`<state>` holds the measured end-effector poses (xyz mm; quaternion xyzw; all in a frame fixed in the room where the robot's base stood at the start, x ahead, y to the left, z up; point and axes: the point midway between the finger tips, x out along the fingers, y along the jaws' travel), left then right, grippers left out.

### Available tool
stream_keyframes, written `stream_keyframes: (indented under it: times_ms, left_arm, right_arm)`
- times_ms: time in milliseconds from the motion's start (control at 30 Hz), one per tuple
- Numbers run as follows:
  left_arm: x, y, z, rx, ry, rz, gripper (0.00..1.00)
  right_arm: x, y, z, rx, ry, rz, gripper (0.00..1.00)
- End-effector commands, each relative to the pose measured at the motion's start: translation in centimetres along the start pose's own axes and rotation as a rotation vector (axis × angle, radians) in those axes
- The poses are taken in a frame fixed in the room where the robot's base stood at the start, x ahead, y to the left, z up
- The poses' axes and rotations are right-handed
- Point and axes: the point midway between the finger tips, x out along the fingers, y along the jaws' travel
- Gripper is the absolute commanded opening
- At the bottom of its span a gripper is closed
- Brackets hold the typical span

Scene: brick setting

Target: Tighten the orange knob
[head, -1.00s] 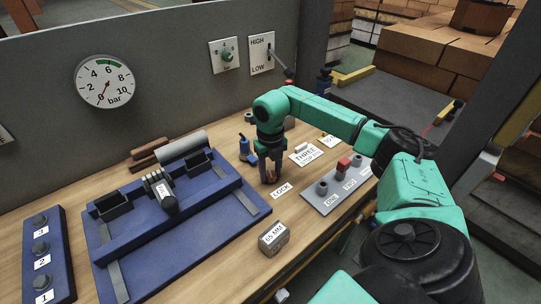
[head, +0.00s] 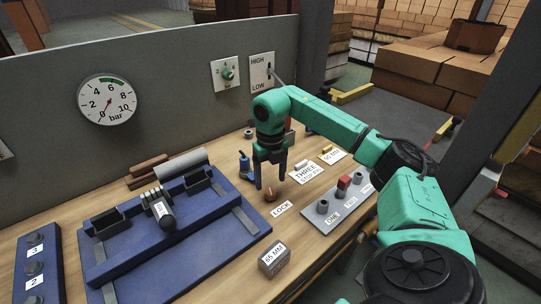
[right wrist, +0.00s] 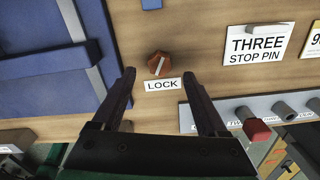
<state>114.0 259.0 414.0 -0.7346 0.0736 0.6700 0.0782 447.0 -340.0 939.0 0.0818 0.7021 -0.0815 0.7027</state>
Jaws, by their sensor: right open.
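The orange knob (head: 269,196) stands on the wooden bench just behind the LOCK label (head: 281,208). In the right wrist view the knob (right wrist: 159,64) has a pale line across its top and lies beyond the fingertips, roughly between them. My right gripper (head: 269,183) is open and empty, pointing down above the knob and apart from it. Its two dark fingers also show in the right wrist view (right wrist: 163,86), on either side of the LOCK label (right wrist: 162,84). My left gripper is not in view.
A blue fixture (head: 240,243) lies to the left of the knob. A grey block with several pegs, one red-topped (head: 344,182), stands to the right. A 65 MM block (head: 273,260) sits in front. A gauge (head: 107,99) and a HIGH/LOW lever panel (head: 260,73) are on the back wall.

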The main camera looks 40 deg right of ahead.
Motion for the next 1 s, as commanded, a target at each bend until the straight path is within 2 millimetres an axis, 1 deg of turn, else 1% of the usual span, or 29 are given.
stream_keyframes:
  times_ms: [33, 100, 200, 233, 300, 333, 433, 933, 1000]
  left_arm:
    - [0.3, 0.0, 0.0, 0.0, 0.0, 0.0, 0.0]
    - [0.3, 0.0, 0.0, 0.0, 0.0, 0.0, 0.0]
    - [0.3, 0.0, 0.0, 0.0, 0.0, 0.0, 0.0]
    - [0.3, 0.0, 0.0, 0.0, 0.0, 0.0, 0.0]
    - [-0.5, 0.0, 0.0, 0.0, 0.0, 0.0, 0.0]
    - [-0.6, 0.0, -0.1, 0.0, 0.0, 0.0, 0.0]
    - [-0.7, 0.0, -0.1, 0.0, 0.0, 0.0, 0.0]
    - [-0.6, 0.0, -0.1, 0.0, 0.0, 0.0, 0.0]
    - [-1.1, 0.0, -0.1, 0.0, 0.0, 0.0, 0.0]
  right_arm:
    - [-1.5, 0.1, 0.1, -0.001, -0.007, 0.003, 0.76]
    - [-3.7, 0.1, 0.1, 0.0, -0.008, 0.003, 0.76]
    - [-6.6, 0.1, 0.1, 0.0, -0.007, 0.003, 0.76]
    - [-7.3, 0.1, 0.1, 0.0, -0.006, 0.002, 0.76]
    - [-9.0, 0.0, 0.1, 0.001, -0.004, 0.001, 0.76]
    - [-9.4, 0.0, 0.1, 0.001, -0.003, 0.001, 0.76]
    - [-10.0, 0.0, 0.0, 0.001, -0.002, 0.001, 0.76]
    - [-9.9, 0.0, 0.0, 0.0, -0.001, 0.0, 0.76]
    - [-10.4, 0.0, 0.0, 0.0, -0.001, 0.0, 0.76]
